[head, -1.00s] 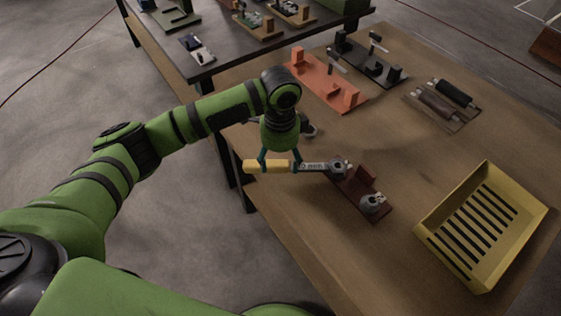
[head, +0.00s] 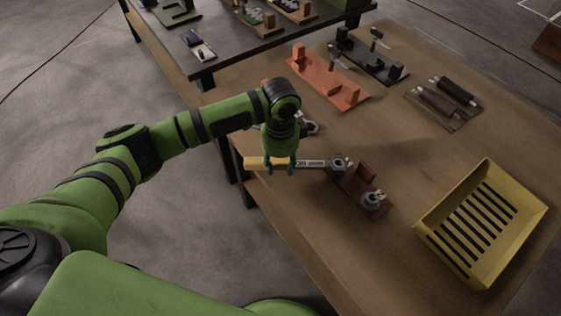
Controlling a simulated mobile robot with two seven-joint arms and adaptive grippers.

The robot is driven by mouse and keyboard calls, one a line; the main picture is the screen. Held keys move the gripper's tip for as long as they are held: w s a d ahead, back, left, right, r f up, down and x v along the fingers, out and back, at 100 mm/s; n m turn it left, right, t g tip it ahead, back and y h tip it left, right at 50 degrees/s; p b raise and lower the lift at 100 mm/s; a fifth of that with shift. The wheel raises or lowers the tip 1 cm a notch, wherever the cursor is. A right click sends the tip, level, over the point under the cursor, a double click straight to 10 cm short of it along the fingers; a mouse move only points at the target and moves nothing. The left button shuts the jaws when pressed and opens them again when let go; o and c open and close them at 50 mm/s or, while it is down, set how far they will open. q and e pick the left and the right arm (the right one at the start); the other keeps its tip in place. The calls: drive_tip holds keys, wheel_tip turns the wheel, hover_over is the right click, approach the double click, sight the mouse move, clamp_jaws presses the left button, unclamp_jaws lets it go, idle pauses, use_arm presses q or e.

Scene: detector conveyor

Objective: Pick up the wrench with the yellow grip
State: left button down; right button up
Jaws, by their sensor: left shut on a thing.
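The wrench with the yellow grip (head: 256,163) lies crosswise near the table's left edge in the head view. Its grip points left past the edge and its grey ring head (head: 338,163) is at the right, by a dark red stand (head: 358,187). My left gripper (head: 281,170) comes down from above and is shut on the wrench, where the yellow grip meets the metal shaft. I cannot tell whether the wrench head rests on the stand or is just above it. My right gripper is not in view.
A yellow slotted tray (head: 440,245) stands at the right. An orange stand (head: 325,82) and a black stand (head: 368,62) are farther back, with dark rollers (head: 440,100) on a board to their right. Other metal parts (head: 307,124) lie just behind my left gripper.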

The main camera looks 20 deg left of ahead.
use_arm(q)
drive_tip(key=shift+w+d+r, duration=0.1)
drive_tip(key=shift+r, duration=0.2)
wheel_tip(320, 180, up, 4)
drive_tip(key=shift+f+b, duration=0.15)
drive_tip(key=shift+b, duration=0.25)
drive_tip(key=s+d+r, duration=0.5)
drive_tip(key=s+r, duration=0.1)
drive_tip(key=s, duration=0.4)
drive_tip(key=m+p, duration=0.2)
drive_tip(key=p, duration=1.1)
approach(281, 162)
drive_tip(key=shift+w+d+f+y, duration=0.1)
drive_tip(key=shift+w+f+y, duration=0.25)
drive_tip(key=shift+w, duration=0.4)
drive_tip(key=shift+w+a+f+p, duration=0.25)
drive_tip(key=shift+a+f+p, duration=0.05)
drive_tip(key=shift+a+f, duration=0.1)
